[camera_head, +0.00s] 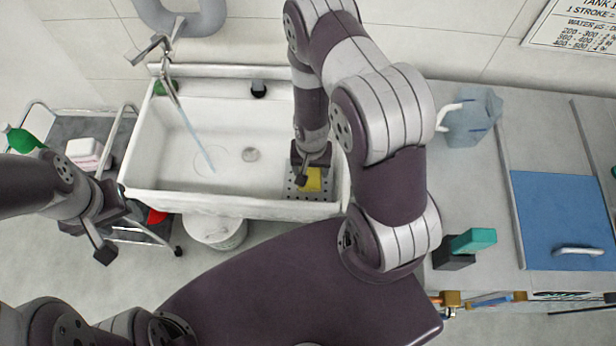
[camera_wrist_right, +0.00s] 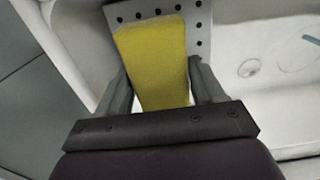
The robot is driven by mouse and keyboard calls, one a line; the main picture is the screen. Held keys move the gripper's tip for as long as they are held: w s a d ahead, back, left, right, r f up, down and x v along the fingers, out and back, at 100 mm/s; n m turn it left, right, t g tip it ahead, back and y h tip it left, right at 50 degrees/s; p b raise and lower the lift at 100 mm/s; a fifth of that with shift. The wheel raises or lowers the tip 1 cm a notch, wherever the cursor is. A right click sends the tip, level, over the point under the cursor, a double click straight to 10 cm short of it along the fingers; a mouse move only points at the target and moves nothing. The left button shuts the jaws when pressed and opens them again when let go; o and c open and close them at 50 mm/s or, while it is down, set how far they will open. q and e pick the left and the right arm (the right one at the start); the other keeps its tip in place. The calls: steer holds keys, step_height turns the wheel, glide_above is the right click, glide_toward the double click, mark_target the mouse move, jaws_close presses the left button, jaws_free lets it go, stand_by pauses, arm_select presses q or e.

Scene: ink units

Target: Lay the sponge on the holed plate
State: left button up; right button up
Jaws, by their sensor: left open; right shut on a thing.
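The yellow sponge (camera_head: 313,180) is between the fingers of my right gripper (camera_head: 312,178), over the right end of the white sink. In the right wrist view the sponge (camera_wrist_right: 152,62) fills the space between the two fingers of my right gripper (camera_wrist_right: 160,85), which is shut on it. The holed plate (camera_head: 296,191) is metal with dark holes and lies under the sponge. It also shows in the right wrist view (camera_wrist_right: 199,22), partly hidden by the sponge. I cannot tell whether the sponge touches the plate. My left gripper (camera_head: 98,240) is open and empty, left of the sink.
The sink (camera_head: 232,115) has a tap with running water at its left. A white bucket (camera_head: 215,232) stands below its front. A cart (camera_head: 110,130) is at the left. On the right counter are a blue jug (camera_head: 470,118) and a teal-topped block (camera_head: 473,241).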

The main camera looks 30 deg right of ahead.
steer(key=shift+w+a+f, duration=0.2)
steer(key=shift+w, duration=0.15)
step_height(320, 180, down, 4)
steer(key=b, duration=0.4)
steer(key=shift+f+b, duration=0.25)
steer(key=shift+b, duration=0.1)
steer(key=shift+w+r+p, duration=0.1)
steer(key=shift+r+p, duration=0.2)
steer(key=shift+p, duration=0.05)
steer(key=shift+f, duration=0.15)
steer(key=o, duration=0.9)
steer(key=shift+o, duration=0.2)
steer(key=shift+r, duration=0.5)
step_height(320, 180, up, 11)
steer(key=p, duration=0.6)
step_height(320, 180, up, 6)
steer(key=n, duration=0.1)
step_height(320, 180, up, 14)
steer(key=n+t, duration=0.1)
steer(key=n, duration=0.4)
glide_above(308, 173)
steer(key=s+a, duration=0.2)
steer(key=s, duration=0.1)
steer(key=shift+r, duration=0.1)
